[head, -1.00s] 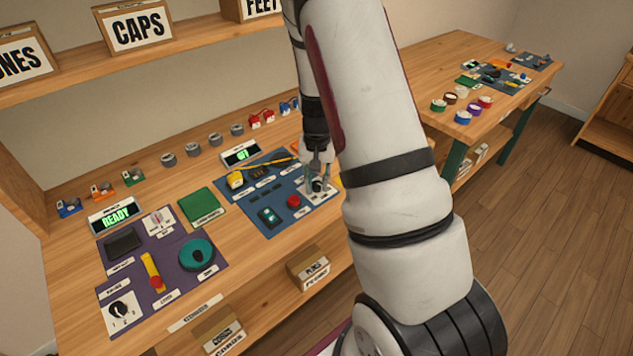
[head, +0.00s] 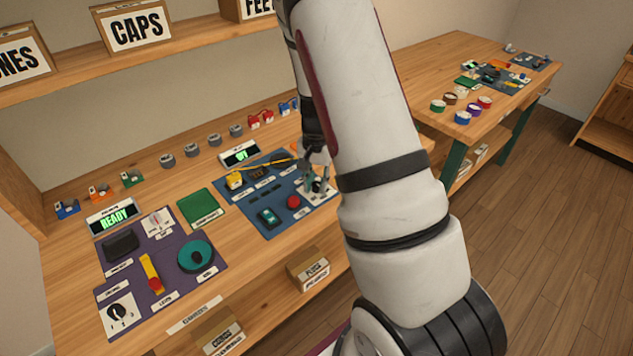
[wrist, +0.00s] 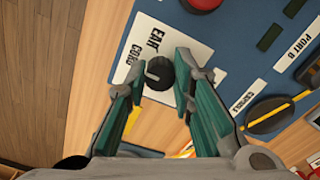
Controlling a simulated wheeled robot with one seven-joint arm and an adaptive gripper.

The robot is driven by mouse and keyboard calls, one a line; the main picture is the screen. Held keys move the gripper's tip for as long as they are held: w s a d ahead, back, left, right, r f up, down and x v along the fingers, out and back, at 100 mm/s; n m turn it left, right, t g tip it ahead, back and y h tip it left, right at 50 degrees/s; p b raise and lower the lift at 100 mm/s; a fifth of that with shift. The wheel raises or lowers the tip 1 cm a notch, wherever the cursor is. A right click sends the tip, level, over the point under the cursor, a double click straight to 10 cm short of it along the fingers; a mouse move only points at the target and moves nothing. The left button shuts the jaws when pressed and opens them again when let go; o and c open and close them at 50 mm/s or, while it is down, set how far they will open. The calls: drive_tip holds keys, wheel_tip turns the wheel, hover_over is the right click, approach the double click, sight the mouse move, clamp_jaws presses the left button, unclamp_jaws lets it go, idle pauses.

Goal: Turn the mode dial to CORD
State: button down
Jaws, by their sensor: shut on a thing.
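The black mode dial (wrist: 159,73) sits on a white plate (wrist: 138,48) lettered EAR and CORD, in the wrist view. A pale pointer mark on the dial faces the CORD side, but its exact setting is hard to tell. My gripper (wrist: 165,76) is shut on the dial, with a green-padded finger on each side. In the head view my gripper (head: 317,184) is down at the right end of the blue panel (head: 262,222), and the dial there is mostly hidden by the fingers.
A purple panel (head: 180,290) with other controls lies to the left.

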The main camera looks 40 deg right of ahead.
sight(317, 184)
drive_tip(key=c, duration=1.4)
unclamp_jaws()
drive_tip(key=shift+o, duration=0.2)
drive_tip(key=shift+r, duration=0.1)
wheel_tip(317, 184, up, 12)
